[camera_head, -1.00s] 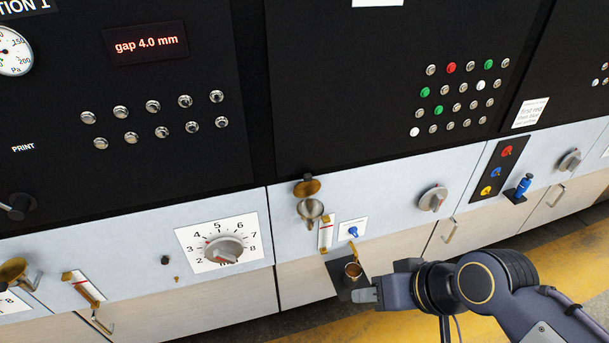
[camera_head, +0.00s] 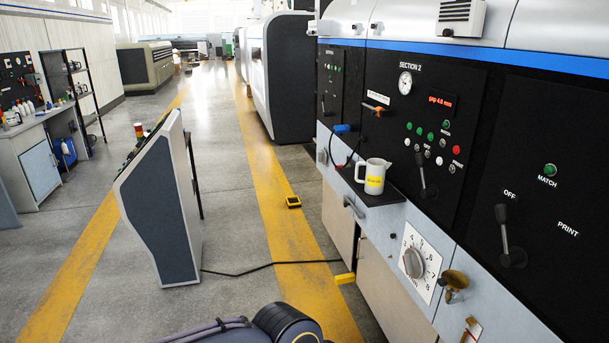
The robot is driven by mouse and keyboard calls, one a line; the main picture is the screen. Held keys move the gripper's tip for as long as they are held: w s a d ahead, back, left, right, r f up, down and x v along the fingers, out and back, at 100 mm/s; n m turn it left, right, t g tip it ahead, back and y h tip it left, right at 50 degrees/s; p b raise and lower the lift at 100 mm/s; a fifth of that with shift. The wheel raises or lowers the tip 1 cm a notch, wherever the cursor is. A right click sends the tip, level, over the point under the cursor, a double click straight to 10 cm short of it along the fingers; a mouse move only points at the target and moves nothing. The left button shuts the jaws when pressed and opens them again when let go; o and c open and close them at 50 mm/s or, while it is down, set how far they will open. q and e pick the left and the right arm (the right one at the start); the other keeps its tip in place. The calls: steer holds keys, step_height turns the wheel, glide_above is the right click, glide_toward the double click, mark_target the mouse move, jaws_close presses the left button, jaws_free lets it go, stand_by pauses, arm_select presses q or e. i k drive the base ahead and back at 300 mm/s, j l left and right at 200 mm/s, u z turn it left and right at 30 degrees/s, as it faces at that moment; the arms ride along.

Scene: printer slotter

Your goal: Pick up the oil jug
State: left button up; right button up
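A white jug (camera_head: 373,176) with a handle and a yellow label stands upright on a black shelf (camera_head: 388,198) on the front of the machine, right of centre. The label is too small to read, so I cannot tell whether it is the oil jug. A blue container (camera_head: 66,149) and several white bottles (camera_head: 28,107) show small at the workbench on the far left. Neither of my grippers is in view. Only a dark rounded part of my arm shows at the bottom edge, well below the jug.
The printing machine (camera_head: 425,120) fills the right side, with levers, buttons and a dial (camera_head: 414,262). A slanted console (camera_head: 155,215) stands left of centre, with a cable (camera_head: 270,266) running across the floor to the machine. The grey aisle with yellow lines is open beyond.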

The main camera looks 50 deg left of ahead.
mark_target(376, 169)
steer(key=u, duration=1.4)
steer(key=k+z, duration=0.15)
steer(key=z, duration=2.45)
steer(key=u, duration=2.6)
steer(key=i+j+u, duration=0.25)
steer(key=i, duration=0.5)
steer(key=i+l+u, duration=0.1)
steer(key=i+u, duration=0.2)
steer(key=i, duration=0.45)
